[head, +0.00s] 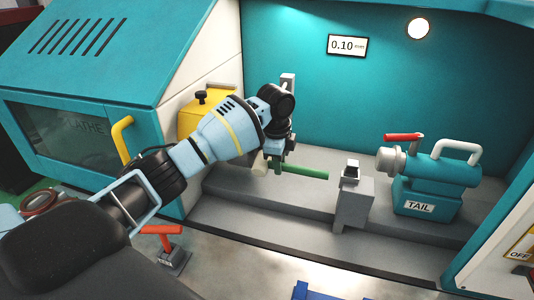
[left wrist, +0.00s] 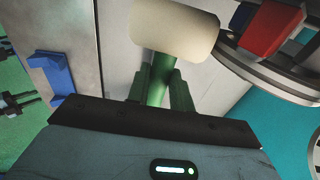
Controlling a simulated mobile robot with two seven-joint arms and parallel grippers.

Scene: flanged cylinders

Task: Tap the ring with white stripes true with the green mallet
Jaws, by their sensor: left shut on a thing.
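My left gripper (head: 279,166) is shut on the green handle (head: 308,172) of the mallet, in front of the teal machine. The mallet's cream head (head: 260,168) shows just left of the fingers. In the left wrist view the fingers (left wrist: 160,92) grip the handle (left wrist: 159,76), and the cream head (left wrist: 174,31) lies across its far end. A round grey metal part with a red block (left wrist: 272,28) is close to the right of the head. I cannot make out white stripes on it. In the head view my arm hides that area. My right gripper is not in view.
A grey post (head: 354,202) and the teal tailstock (head: 432,178) with a red lever stand right of the mallet. A yellow box (head: 201,118) is behind my arm. A red-handled tool (head: 172,250) stands in front. The grey bed between mallet and post is clear.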

